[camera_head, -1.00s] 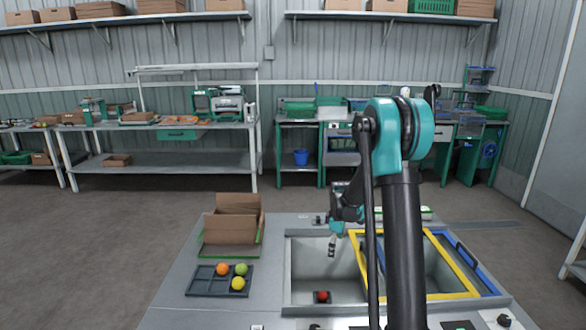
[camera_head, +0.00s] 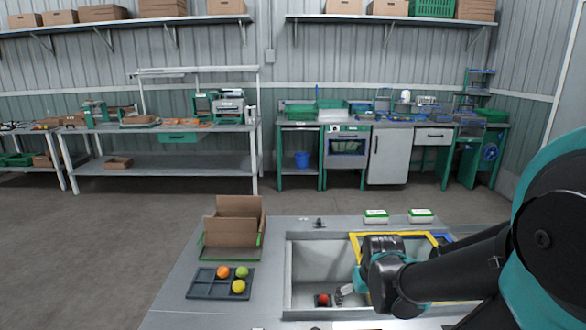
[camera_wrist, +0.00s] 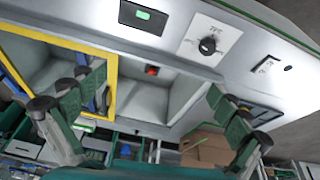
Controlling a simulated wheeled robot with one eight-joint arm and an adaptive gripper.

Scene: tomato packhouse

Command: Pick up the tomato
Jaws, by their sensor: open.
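A red tomato (camera_head: 323,298) sits on a small dark holder on the floor of the grey basin (camera_head: 288,272), near its front wall. In the wrist view the tomato (camera_wrist: 152,70) shows small, between and beyond my spread fingers. In the wrist view my gripper (camera_wrist: 153,84) is open with nothing between the fingers. In the head view my arm hides part of the basin's right side.
A dark tray (camera_head: 205,294) left of the basin holds orange, green and yellow round fruits. An open cardboard box (camera_head: 234,232) stands behind it. A yellow frame (camera_head: 352,243) borders the section on the right.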

